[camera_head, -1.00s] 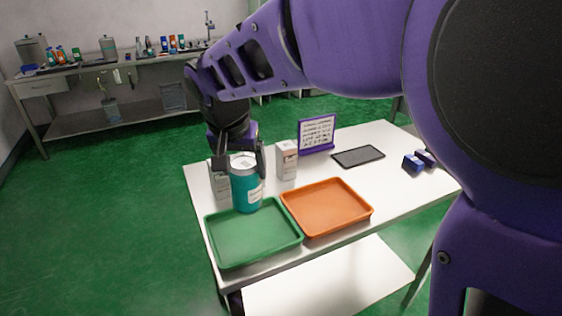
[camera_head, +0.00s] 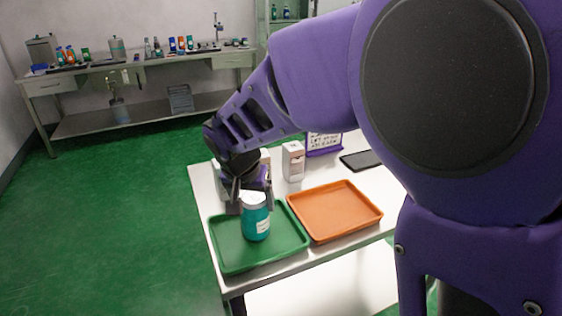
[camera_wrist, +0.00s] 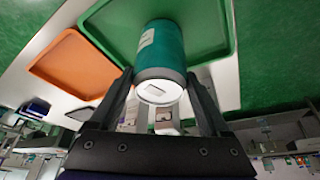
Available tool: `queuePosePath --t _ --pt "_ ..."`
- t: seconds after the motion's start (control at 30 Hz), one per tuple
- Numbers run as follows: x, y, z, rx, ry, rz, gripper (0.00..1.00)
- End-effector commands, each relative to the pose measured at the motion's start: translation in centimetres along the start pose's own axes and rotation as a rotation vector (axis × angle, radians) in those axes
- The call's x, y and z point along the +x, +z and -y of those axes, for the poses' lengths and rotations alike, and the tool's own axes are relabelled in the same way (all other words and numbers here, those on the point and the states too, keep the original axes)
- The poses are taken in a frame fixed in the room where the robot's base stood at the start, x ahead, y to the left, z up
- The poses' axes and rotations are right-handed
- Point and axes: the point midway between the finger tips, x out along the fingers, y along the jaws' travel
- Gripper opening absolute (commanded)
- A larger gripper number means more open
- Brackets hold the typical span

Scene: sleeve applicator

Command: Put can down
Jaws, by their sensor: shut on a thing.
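A teal can (camera_head: 256,222) with a grey lid and a white label stands upright over the green tray (camera_head: 225,262). Its base looks to be at the tray floor, but I cannot tell for sure whether it touches. My gripper (camera_head: 256,200) is shut on the can near its lid. In the wrist view the can (camera_wrist: 165,45) sits between the two fingers of my gripper (camera_wrist: 162,85), lid towards the camera, with the green tray (camera_wrist: 215,45) beyond it.
An orange tray (camera_head: 335,212) lies right beside the green one. A white box (camera_head: 293,162), a purple-framed sign (camera_head: 324,143) and a dark tablet (camera_head: 360,161) stand or lie behind on the white table (camera_head: 203,185). Another box is partly hidden behind my gripper.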

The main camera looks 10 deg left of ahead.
Motion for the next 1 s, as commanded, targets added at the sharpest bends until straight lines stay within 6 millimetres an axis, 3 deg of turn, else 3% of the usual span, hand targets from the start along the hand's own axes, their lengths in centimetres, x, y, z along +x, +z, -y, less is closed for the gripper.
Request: queuePosePath --t 0.37,0.4,0.5,0.83,1.0 --pt "0.4 0.1 0.0 0.000 -0.001 -0.002 0.00" --pt "0.3 0.1 0.0 0.000 0.000 -0.001 0.84" --pt "0.3 0.1 0.0 0.000 0.000 -0.001 1.00" --pt "-0.3 -0.1 0.0 0.000 -0.001 -0.002 1.00" --pt "-3.2 -0.1 0.0 0.001 -0.004 -0.004 1.00"
